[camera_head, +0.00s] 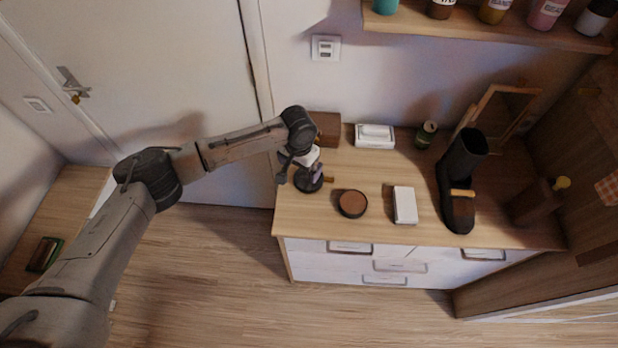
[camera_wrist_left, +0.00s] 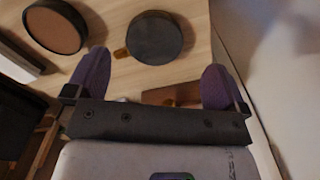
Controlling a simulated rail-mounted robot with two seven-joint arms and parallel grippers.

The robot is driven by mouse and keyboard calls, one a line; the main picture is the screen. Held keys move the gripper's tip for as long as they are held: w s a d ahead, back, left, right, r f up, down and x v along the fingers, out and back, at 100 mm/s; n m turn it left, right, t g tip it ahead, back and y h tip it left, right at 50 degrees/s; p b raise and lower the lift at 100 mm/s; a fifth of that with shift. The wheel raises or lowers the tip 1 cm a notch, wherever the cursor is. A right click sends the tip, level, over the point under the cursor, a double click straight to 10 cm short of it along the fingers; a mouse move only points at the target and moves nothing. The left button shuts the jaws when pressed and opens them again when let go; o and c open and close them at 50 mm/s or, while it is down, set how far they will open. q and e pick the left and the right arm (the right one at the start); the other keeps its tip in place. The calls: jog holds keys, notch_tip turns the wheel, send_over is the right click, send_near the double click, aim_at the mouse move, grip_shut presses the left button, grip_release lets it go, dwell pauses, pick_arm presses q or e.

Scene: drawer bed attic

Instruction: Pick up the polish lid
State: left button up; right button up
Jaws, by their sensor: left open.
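The polish lid is a dark round disc (camera_wrist_left: 154,38) lying on the dresser top in the left wrist view, with a small tan tab at its edge. In the head view the dark lid (camera_head: 309,186) is partly hidden under my left gripper (camera_head: 300,174). My left gripper is open and empty; its two purple fingertips stand apart in the left wrist view (camera_wrist_left: 155,80), with the lid beyond and between them. An open round tin of brown polish (camera_head: 352,204) sits to the right of the lid, and also shows in the left wrist view (camera_wrist_left: 55,26). My right gripper is not in view.
A white box (camera_head: 405,205), a black boot (camera_head: 459,190), a brush-topped block (camera_head: 375,135), a green can (camera_head: 426,134) and a brown box (camera_head: 327,128) stand on the dresser (camera_head: 300,222). A bottle shelf (camera_head: 470,22) hangs above. The front left dresser corner is clear.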

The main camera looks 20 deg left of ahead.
pick_arm(q)
send_over(300, 188)
jog(key=f, duration=0.6)
jog(key=shift+w+f+b, duration=0.2)
jog(key=shift+w+b, duration=0.05)
jog(key=shift+b, duration=0.05)
jog(key=shift+s+f, duration=0.15)
jog(key=shift+f, duration=2.25)
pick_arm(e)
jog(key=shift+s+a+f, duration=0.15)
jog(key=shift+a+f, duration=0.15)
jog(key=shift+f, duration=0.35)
pick_arm(q)
jog(key=shift+c, duration=0.2)
jog(key=c, duration=1.8)
jog(key=shift+o, duration=0.2)
